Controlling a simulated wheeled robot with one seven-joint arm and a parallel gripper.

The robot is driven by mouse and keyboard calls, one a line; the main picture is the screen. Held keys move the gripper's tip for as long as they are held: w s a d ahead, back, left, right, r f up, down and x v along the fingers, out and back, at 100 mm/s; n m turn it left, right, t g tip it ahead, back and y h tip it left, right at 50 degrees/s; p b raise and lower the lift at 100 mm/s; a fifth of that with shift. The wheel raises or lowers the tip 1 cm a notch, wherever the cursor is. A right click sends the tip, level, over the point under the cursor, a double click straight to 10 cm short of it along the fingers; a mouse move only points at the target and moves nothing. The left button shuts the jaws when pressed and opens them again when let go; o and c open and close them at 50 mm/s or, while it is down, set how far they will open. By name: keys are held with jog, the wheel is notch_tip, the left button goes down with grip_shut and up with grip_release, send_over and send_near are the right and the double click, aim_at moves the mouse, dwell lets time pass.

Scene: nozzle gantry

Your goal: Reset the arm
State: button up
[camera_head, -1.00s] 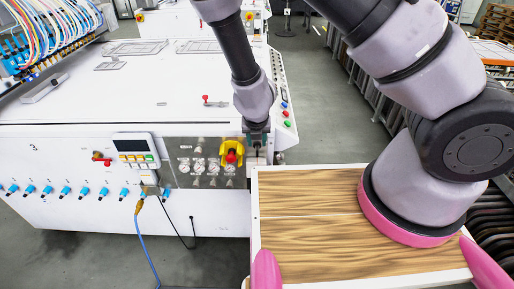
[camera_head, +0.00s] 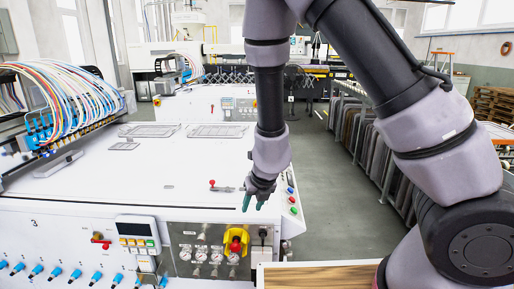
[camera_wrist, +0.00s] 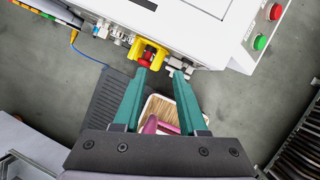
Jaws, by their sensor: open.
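My gripper (camera_head: 255,199) hangs from my arm in front of the white machine, over the near right part of its top in the head view. In the wrist view its two green fingers (camera_wrist: 161,84) stand apart with nothing between the tips. The red emergency knob in its yellow housing (camera_head: 236,241) is on the machine's front panel, below the gripper in the head view. It also shows just past the fingertips in the wrist view (camera_wrist: 147,57).
The white machine (camera_head: 130,185) carries gauges, a small display (camera_head: 138,236) and coloured buttons (camera_head: 292,199). Bundled coloured hoses (camera_head: 60,95) stand at the left. My wooden-topped base shows at the bottom. Racks of dark panels (camera_head: 372,140) line the right. The aisle floor (camera_head: 330,190) is clear.

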jog(key=d+r+n+y, duration=0.3)
jog(key=r+n, duration=0.4)
jog(key=r, duration=0.6)
jog(key=d+r+n+y, duration=0.25)
jog(key=r+n, duration=0.55)
jog(key=r, duration=0.5)
jog(key=s+d+r+n+t+h, duration=0.1)
jog(key=s+d+r+n+h, duration=0.1)
jog(key=d, duration=0.4)
jog(key=s+d+r+n+t+h, duration=0.1)
jog(key=s+d+r+n+h, duration=0.1)
jog(key=s+d+r+n, duration=0.3)
jog(key=s+d+r+n+t+h, duration=0.1)
jog(key=s+d+r+n+h, duration=0.1)
jog(key=d+n, duration=0.4)
jog(key=s+d+r, duration=0.1)
jog(key=d+r, duration=0.1)
jog(key=d, duration=0.1)
jog(key=shift+s+d, duration=0.15)
jog(key=shift+s, duration=0.15)
